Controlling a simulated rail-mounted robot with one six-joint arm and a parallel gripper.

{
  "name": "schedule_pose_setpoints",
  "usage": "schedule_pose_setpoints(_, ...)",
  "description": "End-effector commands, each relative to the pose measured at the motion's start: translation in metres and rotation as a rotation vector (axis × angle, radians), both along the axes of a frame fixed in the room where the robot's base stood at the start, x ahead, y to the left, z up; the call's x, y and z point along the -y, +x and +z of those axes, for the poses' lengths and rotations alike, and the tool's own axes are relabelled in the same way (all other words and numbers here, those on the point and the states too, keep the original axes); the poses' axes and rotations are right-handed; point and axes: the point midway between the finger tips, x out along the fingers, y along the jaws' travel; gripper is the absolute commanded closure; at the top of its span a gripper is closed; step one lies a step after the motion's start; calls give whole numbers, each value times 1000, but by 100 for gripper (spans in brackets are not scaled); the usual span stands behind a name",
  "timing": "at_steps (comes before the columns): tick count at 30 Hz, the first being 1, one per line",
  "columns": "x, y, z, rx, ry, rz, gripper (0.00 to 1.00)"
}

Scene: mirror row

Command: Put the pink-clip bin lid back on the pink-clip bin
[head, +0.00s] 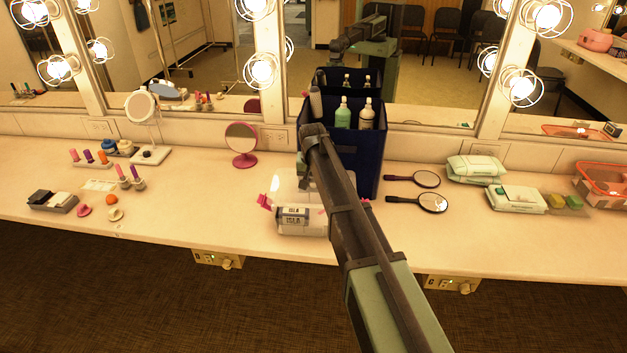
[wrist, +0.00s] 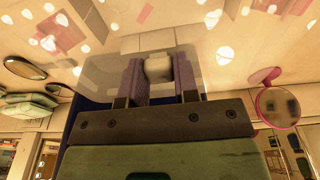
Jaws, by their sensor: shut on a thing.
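The pink-clip bin (head: 302,222) is a clear box with an "ISLA" label near the counter's front edge. One pink clip (head: 265,202) shows at its left; a bit of pink shows right of my arm. The bin lid (wrist: 105,75) is a see-through sheet with a pale knob. My gripper (wrist: 158,70) is shut on that knob, a finger on each side. In the head view the lid (head: 288,184) shows faintly by the bin's top, and my arm hides much of both. I cannot tell whether lid and bin touch.
A tall navy caddy (head: 368,160) with bottles stands close behind the bin. A pink round mirror (head: 242,140) is at left, two hand mirrors (head: 432,203) at right. Wipes packs (head: 515,199) lie farther right.

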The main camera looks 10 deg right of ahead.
Motion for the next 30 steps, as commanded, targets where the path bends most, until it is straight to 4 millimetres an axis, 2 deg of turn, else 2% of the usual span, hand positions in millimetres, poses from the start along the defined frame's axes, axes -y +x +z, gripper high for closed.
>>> schedule_pose_setpoints(1, 0, 0, -11, 0, 0, 0, 96)
schedule_pose_setpoints(12, 0, 0, -47, 0, 0, 0, 96)
schedule_pose_setpoints(23, 0, 0, -49, 0, 0, 0, 96)
schedule_pose_setpoints(24, 0, 0, -49, 0, 0, 0, 70)
schedule_pose_setpoints(30, 0, 0, -49, 0, 0, 0, 42)
